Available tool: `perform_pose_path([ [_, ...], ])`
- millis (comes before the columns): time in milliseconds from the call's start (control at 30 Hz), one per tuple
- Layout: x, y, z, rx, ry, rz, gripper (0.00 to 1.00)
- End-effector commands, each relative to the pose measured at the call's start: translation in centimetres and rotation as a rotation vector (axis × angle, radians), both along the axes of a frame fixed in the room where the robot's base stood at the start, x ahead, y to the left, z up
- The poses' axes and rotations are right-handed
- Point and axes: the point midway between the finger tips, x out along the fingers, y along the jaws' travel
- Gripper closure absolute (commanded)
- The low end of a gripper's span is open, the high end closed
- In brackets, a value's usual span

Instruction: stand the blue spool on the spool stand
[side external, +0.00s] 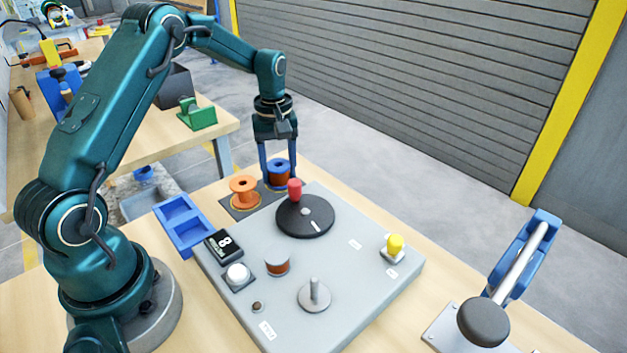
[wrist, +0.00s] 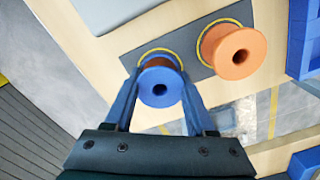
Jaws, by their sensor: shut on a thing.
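The blue spool (side external: 279,165), with copper-coloured wire around its core, stands at the far end of the bench. My gripper (side external: 278,178) points down and is shut on it. In the wrist view the blue spool (wrist: 160,87) sits between the two blue fingers (wrist: 160,95), over a yellow ring on a dark mat (wrist: 192,52). I cannot tell whether it touches the mat. The spool stand (side external: 315,292), seemingly the upright grey peg on a round base, is empty at the near end of the grey board.
An orange spool (side external: 243,191) stands left of the blue one. The grey board (side external: 340,250) carries a black disc (side external: 305,219) with a red knob, a copper-wound piece (side external: 277,262), a white button (side external: 237,273) and a yellow button (side external: 394,246). A blue tray (side external: 183,223) lies left; a lever (side external: 515,265) stands right.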

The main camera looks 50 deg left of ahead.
Motion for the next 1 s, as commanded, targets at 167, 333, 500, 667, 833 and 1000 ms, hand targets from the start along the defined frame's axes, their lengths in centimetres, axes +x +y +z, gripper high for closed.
perform_pose_path([
  [167, 0.0, 0.0, -0.3, 0.000, 0.000, 0.000, 1.00],
  [333, 0.0, 0.0, -0.3, 0.000, 0.000, 0.000, 0.14],
  [500, 0.0, 0.0, -0.3, 0.000, 0.000, 0.000, 0.14],
  [667, 0.0, 0.0, 0.2, 0.000, -0.001, 0.000, 0.14],
  [833, 0.1, 0.1, 2.7, 0.002, -0.006, 0.000, 0.14],
  [1000, 0.1, 0.1, 6.6, 0.003, -0.007, 0.000, 0.14],
])
